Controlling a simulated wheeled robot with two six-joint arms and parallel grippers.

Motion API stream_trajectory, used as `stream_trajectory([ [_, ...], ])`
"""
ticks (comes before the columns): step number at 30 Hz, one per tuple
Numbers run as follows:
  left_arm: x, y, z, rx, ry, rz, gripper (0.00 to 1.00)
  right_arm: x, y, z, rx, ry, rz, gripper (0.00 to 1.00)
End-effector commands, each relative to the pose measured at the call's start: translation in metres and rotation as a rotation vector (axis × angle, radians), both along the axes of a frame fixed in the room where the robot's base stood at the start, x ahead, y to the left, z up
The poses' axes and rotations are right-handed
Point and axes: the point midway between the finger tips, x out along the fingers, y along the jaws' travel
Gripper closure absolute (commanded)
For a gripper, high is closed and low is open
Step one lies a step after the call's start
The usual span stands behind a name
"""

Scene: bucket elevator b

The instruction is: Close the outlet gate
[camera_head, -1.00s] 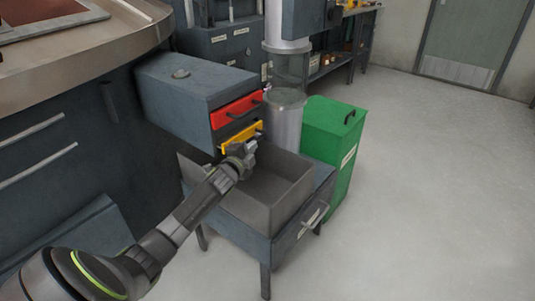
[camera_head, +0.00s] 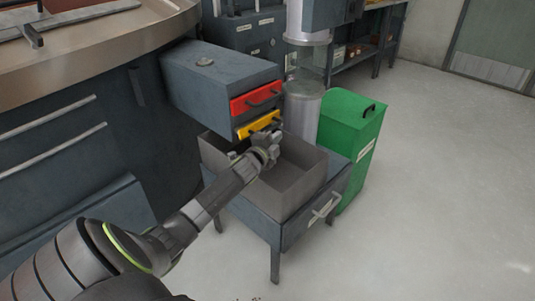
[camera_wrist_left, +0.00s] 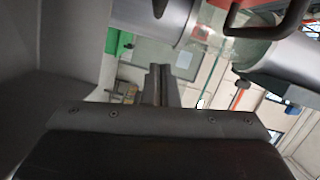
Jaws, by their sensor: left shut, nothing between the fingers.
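A blue-grey box (camera_head: 215,85) has a red panel (camera_head: 257,98) with a dark handle and, below it, a yellow panel (camera_head: 255,126) with a dark handle. No readable label tells me which one is the outlet gate. My left gripper (camera_head: 268,143) is just in front of and below the yellow panel, over the open grey bin. Its closed fingers also show in the left wrist view (camera_wrist_left: 158,85), with nothing between them. A dark curved handle (camera_wrist_left: 290,25) shows at the top right there, apart from the fingers. The right gripper is not in view.
The open grey bin (camera_head: 293,190) sits on a low blue-grey stand (camera_head: 315,213) under the box. A clear and grey vertical tube (camera_head: 302,100) and a green lidded bin (camera_head: 350,125) stand to the right. A round-edged counter (camera_head: 110,45) is at the left. The floor at right is clear.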

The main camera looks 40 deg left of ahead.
Motion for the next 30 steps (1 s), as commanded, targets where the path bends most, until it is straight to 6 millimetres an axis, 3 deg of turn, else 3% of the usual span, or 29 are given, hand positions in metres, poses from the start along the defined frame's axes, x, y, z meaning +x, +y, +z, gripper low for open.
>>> stream_trajectory([
  [9, -0.056, -0.009, 0.000, 0.003, 0.004, -0.001, 1.00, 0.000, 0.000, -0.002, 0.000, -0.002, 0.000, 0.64],
  [15, -0.081, -0.014, 0.002, 0.003, 0.002, -0.001, 1.00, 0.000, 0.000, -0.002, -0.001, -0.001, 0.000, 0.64],
  [27, -0.092, -0.016, 0.003, 0.001, 0.001, 0.001, 1.00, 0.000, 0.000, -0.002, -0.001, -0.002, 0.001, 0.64],
  [30, -0.096, -0.015, -0.010, -0.029, 0.024, 0.015, 1.00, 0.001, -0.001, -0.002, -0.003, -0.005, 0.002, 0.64],
])
